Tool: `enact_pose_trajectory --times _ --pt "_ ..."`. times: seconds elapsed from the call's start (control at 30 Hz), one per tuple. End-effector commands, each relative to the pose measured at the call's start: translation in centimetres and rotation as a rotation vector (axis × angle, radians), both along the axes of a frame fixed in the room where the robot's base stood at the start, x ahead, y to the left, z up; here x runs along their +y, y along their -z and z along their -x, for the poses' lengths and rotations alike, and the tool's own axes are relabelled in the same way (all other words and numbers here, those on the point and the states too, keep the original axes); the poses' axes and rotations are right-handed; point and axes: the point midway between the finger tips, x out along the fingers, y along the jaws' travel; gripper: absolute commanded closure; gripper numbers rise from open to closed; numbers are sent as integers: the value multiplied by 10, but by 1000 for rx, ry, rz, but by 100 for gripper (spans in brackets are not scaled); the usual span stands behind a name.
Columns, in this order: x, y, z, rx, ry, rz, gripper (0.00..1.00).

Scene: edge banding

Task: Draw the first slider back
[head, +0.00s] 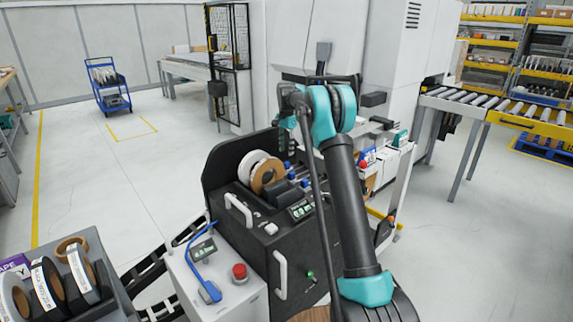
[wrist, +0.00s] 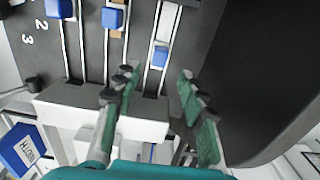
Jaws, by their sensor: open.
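In the wrist view, three blue sliders sit on metal rails in a dark panel: one at the left (wrist: 59,8), one in the middle (wrist: 112,18) and one at the right (wrist: 160,57). The right one is nearest the white block. My gripper (wrist: 157,76) is open, with green-padded fingers. The right slider shows in the gap just past the fingertips; I cannot tell whether they touch it. Printed digits 2 and 3 show at the left; which slider is the first is not clear. In the head view, small blue sliders (head: 291,166) show on the black machine; my gripper cannot be made out there.
A dark curved wall (wrist: 265,80) stands close on the right. The black machine (head: 262,232) carries tape rolls (head: 267,175). A red button (head: 239,271) is on the console. Open floor lies left.

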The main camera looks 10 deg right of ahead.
Motion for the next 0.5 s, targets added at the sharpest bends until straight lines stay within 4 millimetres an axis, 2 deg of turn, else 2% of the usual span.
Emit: enact_pose_trajectory --times 0.23,0.5 --pt "0 48 0 0 -1 0 59" --pt "0 75 0 0 -1 0 59"
